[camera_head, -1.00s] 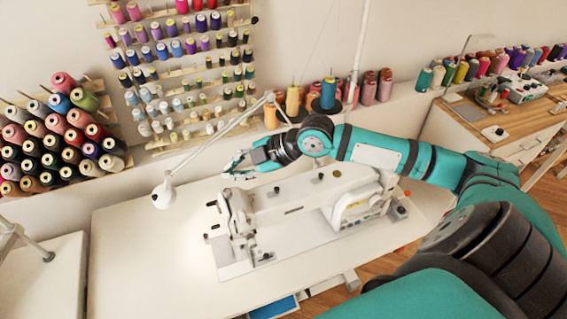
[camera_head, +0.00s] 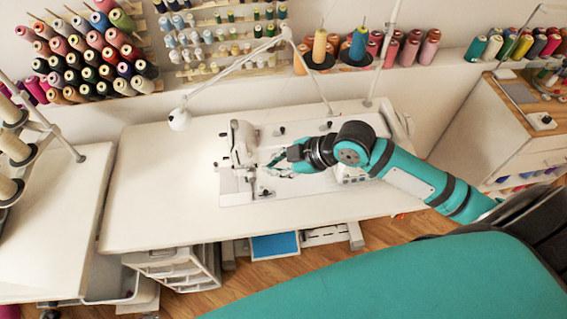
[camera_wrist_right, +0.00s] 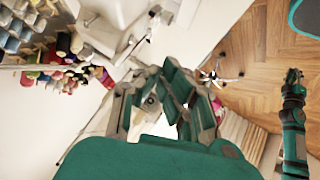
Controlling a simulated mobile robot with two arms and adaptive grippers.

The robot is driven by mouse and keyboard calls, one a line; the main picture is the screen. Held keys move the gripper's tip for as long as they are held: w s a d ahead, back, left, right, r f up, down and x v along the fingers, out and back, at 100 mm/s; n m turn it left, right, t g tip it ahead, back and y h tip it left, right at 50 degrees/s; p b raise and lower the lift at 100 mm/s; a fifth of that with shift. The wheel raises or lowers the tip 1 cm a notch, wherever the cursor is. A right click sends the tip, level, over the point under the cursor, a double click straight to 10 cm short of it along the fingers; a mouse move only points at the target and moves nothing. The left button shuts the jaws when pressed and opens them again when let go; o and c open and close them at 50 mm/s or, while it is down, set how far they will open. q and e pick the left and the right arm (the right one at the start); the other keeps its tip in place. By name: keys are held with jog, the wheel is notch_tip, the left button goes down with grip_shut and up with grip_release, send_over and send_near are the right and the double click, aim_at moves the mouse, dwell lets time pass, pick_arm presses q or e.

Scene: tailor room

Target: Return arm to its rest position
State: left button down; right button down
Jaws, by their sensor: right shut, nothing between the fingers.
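My right gripper (camera_head: 274,167) is in front of the white sewing machine (camera_head: 243,150) in the head view, at the end of the teal arm that comes in from the right. It hides part of the machine's middle. In the right wrist view the gripper's fingers (camera_wrist_right: 160,100) show in teal and grey, and they hold nothing. My left gripper is not in the head view.
The machine sits on a white table (camera_head: 150,200) whose left part is bare. A lamp (camera_head: 179,119) reaches over it. Thread spools (camera_head: 95,50) fill racks on the wall. A drawer unit (camera_head: 175,265) stands below. A wooden-topped cabinet (camera_head: 510,130) is at right.

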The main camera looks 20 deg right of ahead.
jog(key=shift+s+a+f, duration=0.1)
jog(key=shift+f, duration=0.05)
jog(key=s+d+f+m+g+h, duration=0.2)
jog(key=s+f+m+h, duration=0.15)
jog(key=s+m, duration=0.45)
jog(key=s+d+f+m+g+h, duration=0.1)
jog(key=s+d+f+m+h, duration=0.3)
jog(key=s, duration=0.6)
notch_tip(320, 180, down, 27)
jog(key=a+m+g+y+b, duration=0.1)
jog(key=a+b, duration=0.1)
jog(key=s+d+f+g+b, duration=0.1)
jog(key=s+d+f+b, duration=0.1)
jog(key=s+f, duration=1.5)
notch_tip(320, 180, down, 2)
jog(key=shift+s+d+f+b, duration=0.25)
jog(key=shift+s+d+b, duration=0.1)
jog(key=shift+d, duration=0.4)
